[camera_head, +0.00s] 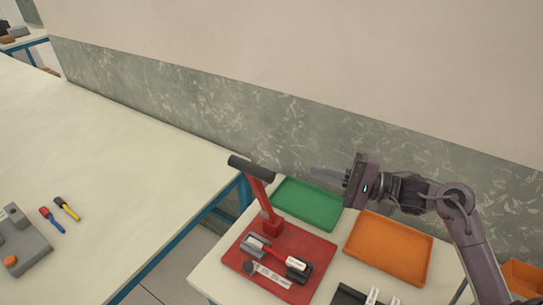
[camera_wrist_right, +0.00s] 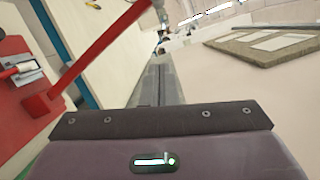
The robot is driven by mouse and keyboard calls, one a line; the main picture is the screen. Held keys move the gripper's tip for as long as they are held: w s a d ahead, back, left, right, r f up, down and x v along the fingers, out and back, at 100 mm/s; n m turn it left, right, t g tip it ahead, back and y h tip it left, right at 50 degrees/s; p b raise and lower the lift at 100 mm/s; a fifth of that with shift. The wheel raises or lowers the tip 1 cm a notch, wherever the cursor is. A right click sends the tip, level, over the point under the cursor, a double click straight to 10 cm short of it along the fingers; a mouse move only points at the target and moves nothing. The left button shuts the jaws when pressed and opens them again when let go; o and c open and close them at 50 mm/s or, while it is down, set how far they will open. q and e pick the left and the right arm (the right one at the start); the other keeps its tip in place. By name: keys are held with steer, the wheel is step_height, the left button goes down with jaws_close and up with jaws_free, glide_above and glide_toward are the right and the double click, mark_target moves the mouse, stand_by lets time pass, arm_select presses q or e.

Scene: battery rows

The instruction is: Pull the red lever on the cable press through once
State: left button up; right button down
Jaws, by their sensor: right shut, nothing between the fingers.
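The cable press is a red base plate (camera_head: 301,250) on the small table, with a red lever (camera_head: 263,203) standing up from it. The lever ends in a dark crossbar handle (camera_head: 251,168) and leans a little to the left in the head view. My right gripper (camera_head: 318,170) is shut and empty, above the green tray and to the right of the handle, apart from it. In the right wrist view the shut fingers (camera_wrist_right: 156,85) point away, and the lever (camera_wrist_right: 105,52) runs diagonally left of them. The lever's handle end is cut off at the top there. My left gripper is not in view.
A green tray (camera_head: 325,224) and an orange tray (camera_head: 428,268) lie behind and right of the press. A dark item (camera_head: 347,295) is at the front edge. A long bench (camera_head: 130,150) stands left across a gap. The wall is close behind the trays.

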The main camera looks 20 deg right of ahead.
arm_select(q)
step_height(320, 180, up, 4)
steer(key=p, duration=0.4)
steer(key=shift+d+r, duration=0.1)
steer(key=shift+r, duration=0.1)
arm_select(e)
steer(key=w+a+r, duration=0.1)
steer(key=w+a, duration=0.2)
steer(key=a, duration=0.8)
steer(key=shift+w+r, duration=0.3)
steer(key=shift+r, duration=0.1)
